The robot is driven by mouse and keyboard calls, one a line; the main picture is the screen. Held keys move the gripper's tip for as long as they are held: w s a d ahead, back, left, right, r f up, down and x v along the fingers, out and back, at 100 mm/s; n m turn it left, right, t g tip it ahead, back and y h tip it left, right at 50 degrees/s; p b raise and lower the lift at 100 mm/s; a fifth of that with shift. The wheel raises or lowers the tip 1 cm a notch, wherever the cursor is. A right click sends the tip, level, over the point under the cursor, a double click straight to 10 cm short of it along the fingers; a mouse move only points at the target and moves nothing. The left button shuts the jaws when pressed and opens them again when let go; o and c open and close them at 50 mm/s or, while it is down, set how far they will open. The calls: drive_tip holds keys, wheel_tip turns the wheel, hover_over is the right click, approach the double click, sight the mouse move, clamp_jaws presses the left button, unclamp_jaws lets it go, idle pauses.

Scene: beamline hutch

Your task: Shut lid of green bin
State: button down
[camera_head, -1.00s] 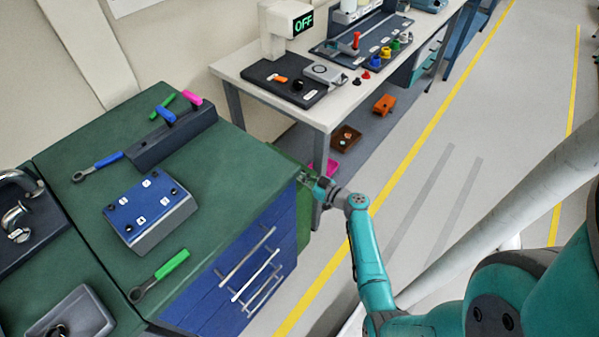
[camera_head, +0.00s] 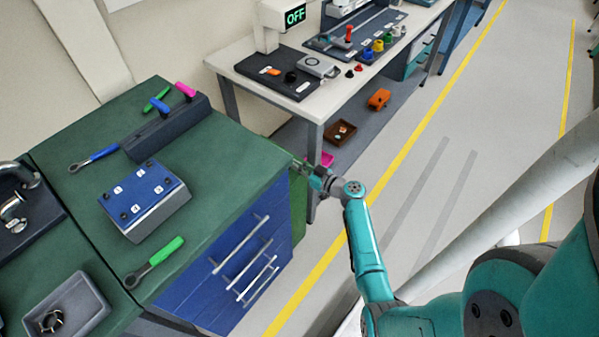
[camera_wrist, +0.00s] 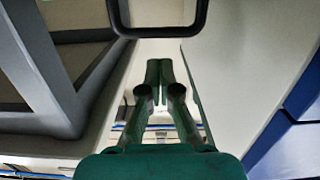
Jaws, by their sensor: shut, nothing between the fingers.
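The green bin (camera_head: 298,208) stands at the right end of the workbench, and only a narrow strip of its side shows past the blue drawers. Its lid is hard to make out behind the bench edge and my gripper, so I cannot tell its angle. My gripper (camera_head: 300,170) is at the bench's far right corner, just above the bin. In the wrist view my gripper's two fingers (camera_wrist: 158,68) are together, with nothing between them. I cannot tell from the frames whether they touch the lid.
The green-topped workbench (camera_head: 225,165) with blue drawers (camera_head: 225,285) is close left of my gripper. A white table (camera_head: 320,100) stands behind it. An orange bin (camera_head: 379,99), a brown tray (camera_head: 340,132) and a pink tray (camera_head: 322,158) are below.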

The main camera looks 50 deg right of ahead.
drive_tip(key=shift+r, duration=0.75)
drive_tip(key=s+f, duration=0.5)
drive_tip(key=s, duration=0.3)
drive_tip(key=shift+s, duration=0.15)
drive_tip(key=shift+d, duration=0.1)
